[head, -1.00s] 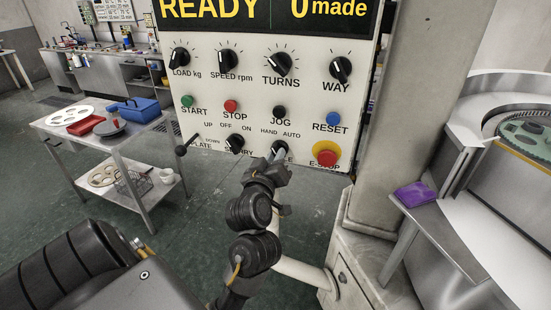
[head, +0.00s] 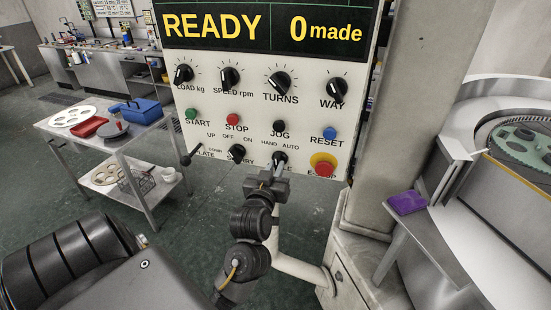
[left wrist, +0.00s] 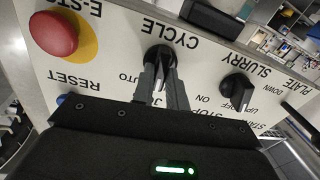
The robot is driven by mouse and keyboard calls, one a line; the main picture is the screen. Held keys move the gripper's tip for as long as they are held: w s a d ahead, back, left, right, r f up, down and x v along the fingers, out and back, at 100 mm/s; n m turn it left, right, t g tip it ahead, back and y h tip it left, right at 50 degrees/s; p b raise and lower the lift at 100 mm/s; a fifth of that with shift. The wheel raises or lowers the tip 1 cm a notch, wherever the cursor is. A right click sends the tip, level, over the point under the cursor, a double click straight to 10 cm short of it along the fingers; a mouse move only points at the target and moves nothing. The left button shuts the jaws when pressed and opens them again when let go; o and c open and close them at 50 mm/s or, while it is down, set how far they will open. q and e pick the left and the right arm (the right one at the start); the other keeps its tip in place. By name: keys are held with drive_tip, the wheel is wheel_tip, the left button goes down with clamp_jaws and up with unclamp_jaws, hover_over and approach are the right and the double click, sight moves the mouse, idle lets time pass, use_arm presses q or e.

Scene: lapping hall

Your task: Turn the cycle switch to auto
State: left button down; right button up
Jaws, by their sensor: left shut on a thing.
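The cycle switch (head: 280,158) is a black knob low on the white control panel, below the HAND and AUTO marks. My left gripper (head: 275,169) reaches up to it from below and hides part of its CYCLE label. In the left wrist view the panel is upside down, and the cycle switch (left wrist: 158,54) sits between the two fingers of my left gripper (left wrist: 162,82), which is shut on it. The AUTO mark is partly covered by the gripper there and HAND is hidden. I cannot tell exactly which mark the knob points to. My right gripper is not in view.
The slurry switch (head: 237,152) is close on the left, and the red emergency stop (head: 323,168) on the right. The display (head: 265,28) reads READY and 0 made. A steel trolley (head: 132,150) stands left, and a purple cloth (head: 408,200) lies on a ledge at right.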

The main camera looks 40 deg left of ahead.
use_arm(q)
drive_tip(key=m+p, duration=0.3)
drive_tip(key=shift+r+m+p, duration=0.2)
drive_tip(key=shift+m+p, duration=0.2)
drive_tip(key=shift+f+m+p, duration=0.2)
drive_tip(key=shift+m+p, duration=0.25)
drive_tip(key=shift+m, duration=1.25)
drive_tip(key=c, duration=1.4)
unclamp_jaws()
